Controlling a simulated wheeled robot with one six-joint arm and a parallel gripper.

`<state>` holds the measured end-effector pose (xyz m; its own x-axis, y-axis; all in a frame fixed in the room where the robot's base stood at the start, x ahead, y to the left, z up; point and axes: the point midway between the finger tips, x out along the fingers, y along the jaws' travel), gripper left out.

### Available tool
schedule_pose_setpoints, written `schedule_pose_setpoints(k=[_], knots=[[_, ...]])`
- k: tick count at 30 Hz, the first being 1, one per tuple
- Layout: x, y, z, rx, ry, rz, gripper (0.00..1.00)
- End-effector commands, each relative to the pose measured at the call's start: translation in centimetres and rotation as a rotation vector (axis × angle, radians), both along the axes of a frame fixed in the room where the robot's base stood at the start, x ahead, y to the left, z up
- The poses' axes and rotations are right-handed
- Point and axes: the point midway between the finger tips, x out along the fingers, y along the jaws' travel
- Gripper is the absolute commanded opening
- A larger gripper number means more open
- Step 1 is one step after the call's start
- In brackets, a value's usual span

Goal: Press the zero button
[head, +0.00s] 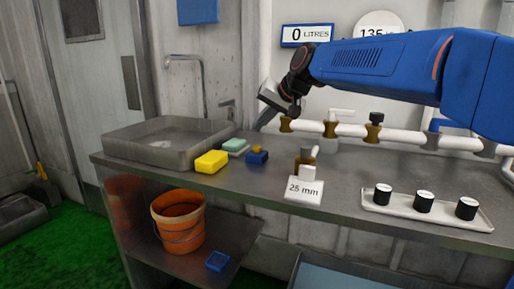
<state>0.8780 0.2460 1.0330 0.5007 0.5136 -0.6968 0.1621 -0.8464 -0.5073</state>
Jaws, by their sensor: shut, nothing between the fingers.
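A flow display (307,35) on the back wall reads "0 LITRES". I cannot make out a button marked zero; part of the wall below the display is hidden by my arm. My blue arm reaches in from the right, and my gripper (265,118) is in front of the back wall, left of the white pipe's end. It is shut and empty, pointing down and left. I cannot tell whether its tip touches anything.
A white pipe (400,136) with brass fittings runs along the wall. A steel sink (125,146), yellow sponge (211,162), blue block (257,158), "25 mm" card (304,189) and tray (378,208) with three black-sided pots stand on the bench. An orange bucket (178,220) sits below.

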Motion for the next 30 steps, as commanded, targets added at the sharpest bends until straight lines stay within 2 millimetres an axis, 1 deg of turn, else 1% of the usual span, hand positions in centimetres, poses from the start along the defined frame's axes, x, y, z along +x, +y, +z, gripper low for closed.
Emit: schedule_pose_setpoints(k=[3,8,30], knots=[[0.0,0.0,0.9,0.000,-0.001,0.000,0.00],[0.0,0.0,1.5,-0.001,-0.001,0.001,0.00],[0.0,0.0,1.5,0.000,0.000,0.000,0.00]])
